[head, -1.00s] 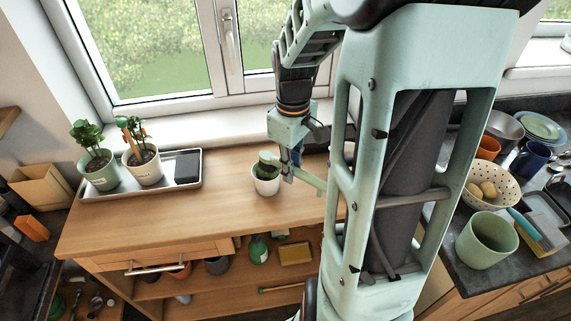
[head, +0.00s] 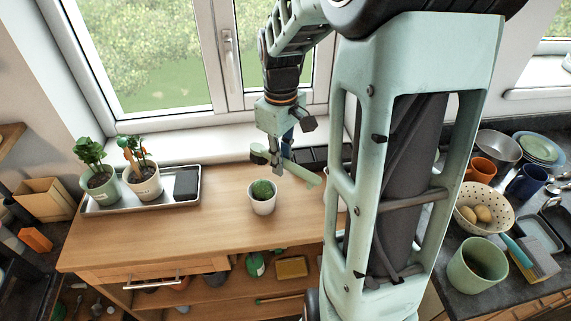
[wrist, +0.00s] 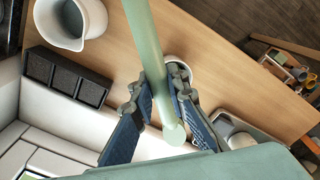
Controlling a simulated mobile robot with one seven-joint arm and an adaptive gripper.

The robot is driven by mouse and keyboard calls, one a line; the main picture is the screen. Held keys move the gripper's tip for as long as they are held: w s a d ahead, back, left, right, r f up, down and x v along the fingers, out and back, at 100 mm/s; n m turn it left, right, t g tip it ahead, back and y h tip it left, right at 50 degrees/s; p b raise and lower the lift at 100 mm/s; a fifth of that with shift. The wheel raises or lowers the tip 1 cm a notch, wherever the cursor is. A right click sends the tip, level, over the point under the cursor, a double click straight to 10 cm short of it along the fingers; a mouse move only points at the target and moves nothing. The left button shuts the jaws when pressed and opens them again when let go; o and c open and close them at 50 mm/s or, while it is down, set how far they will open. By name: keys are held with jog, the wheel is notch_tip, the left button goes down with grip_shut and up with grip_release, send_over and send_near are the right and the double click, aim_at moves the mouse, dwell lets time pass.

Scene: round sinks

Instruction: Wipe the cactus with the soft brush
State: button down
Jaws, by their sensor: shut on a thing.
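The cactus (head: 263,187) is a round green plant in a small white pot (head: 263,206), upright on the wooden counter. My gripper (head: 281,162) is shut on the pale green handle of the soft brush (head: 304,174). The brush's dark head sticks out to the left, above and behind the cactus, apart from it in the head view. In the wrist view, the handle (wrist: 147,42) runs between the two fingers (wrist: 160,100). A pale pot rim shows just behind the fingers there; the cactus is hidden.
A metal tray (head: 100,208) with two potted plants stands left on the counter (head: 200,228). A dark compartment box (head: 308,157) lies behind the brush. A side counter at right holds a colander (head: 468,222), a green pot (head: 476,265) and dishes. The counter between tray and cactus is clear.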

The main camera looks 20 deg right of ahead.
jog(key=shift+r, duration=0.9)
